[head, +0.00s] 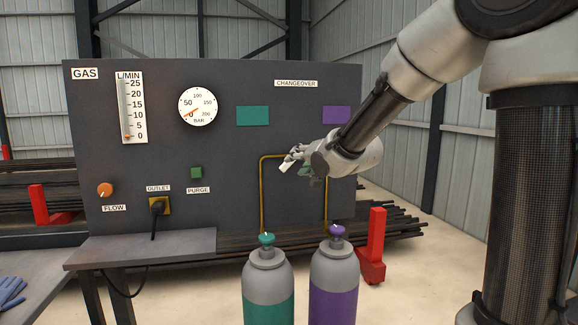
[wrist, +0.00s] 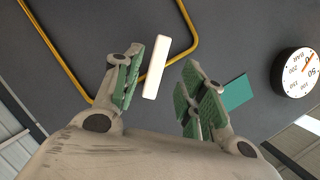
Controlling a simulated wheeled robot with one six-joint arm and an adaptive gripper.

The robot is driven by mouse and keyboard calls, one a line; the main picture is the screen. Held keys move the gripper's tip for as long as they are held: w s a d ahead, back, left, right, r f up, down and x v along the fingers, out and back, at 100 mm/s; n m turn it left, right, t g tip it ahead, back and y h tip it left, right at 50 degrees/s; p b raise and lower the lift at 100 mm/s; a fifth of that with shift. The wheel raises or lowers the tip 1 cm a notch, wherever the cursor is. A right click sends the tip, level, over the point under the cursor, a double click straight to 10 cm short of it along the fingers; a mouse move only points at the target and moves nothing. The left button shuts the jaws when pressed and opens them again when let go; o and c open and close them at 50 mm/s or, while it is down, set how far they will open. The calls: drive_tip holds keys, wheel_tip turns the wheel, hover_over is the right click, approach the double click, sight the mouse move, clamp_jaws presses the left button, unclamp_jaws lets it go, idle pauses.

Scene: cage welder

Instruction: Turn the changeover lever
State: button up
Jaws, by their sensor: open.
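The changeover lever shows as a white bar (wrist: 157,68) in the wrist view. It lies between the spread fingers of my gripper (wrist: 162,88), closer to the left finger, with a gap to the right finger. In the head view the white lever end (head: 286,166) shows at the tip of my gripper (head: 293,158), in front of the panel below the CHANGEOVER label (head: 296,84). My gripper is open. The lever's pivot is hidden by my gripper and wrist in the head view. I cannot tell whether a finger touches the lever.
A brass pipe (head: 262,195) runs beside my gripper to the teal cylinder (head: 268,285). A purple cylinder (head: 334,280) stands to its right. Teal (head: 253,116) and purple (head: 336,118) plates and a pressure gauge (head: 197,106) are on the panel (head: 225,75). A bench (head: 150,246) stands left.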

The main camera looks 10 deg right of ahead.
sight(289, 164)
drive_tip(key=x, duration=0.7)
drive_tip(key=shift+w+f, duration=0.2)
drive_tip(key=shift+c, duration=0.5)
clamp_jaws()
